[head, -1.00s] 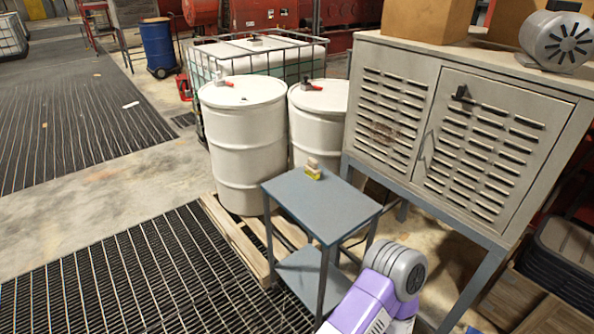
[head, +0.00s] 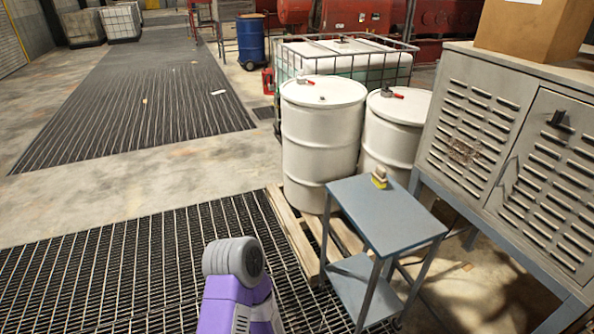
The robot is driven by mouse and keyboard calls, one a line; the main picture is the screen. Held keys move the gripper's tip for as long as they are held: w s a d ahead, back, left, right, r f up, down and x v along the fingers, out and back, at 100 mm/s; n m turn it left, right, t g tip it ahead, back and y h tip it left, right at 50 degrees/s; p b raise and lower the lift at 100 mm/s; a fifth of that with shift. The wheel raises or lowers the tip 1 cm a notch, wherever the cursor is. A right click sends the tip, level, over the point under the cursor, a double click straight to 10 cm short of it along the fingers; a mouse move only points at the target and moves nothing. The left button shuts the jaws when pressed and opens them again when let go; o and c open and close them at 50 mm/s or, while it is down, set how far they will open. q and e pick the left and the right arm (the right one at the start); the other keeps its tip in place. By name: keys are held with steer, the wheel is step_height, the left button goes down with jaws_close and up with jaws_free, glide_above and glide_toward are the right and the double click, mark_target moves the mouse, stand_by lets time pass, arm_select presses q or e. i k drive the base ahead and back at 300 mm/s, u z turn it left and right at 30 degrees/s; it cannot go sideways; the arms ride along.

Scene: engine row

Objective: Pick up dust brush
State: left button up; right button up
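A small item with a beige top and yellow lower part, likely the dust brush (head: 379,178), sits on the top of a small blue-grey side table (head: 385,215), near its far edge. Its details are too small to make out. Neither of my grippers shows. Only a purple and grey link of one of my arms stands at the bottom of the head view, left of the table and apart from it.
Two white drums (head: 322,140) stand on a wooden pallet (head: 288,228) behind the table. A grey louvred cabinet (head: 470,130) stands close on the right. A caged tank (head: 345,58) is behind the drums. Floor grating (head: 110,270) and open concrete (head: 120,200) lie to the left.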

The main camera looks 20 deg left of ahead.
mark_target(379, 177)
steer(key=u, duration=1.4)
steer(key=k, duration=1)
steer(key=z, duration=0.95)
steer(key=i, duration=1)
steer(key=u, duration=1.6)
steer(key=i, duration=1.75)
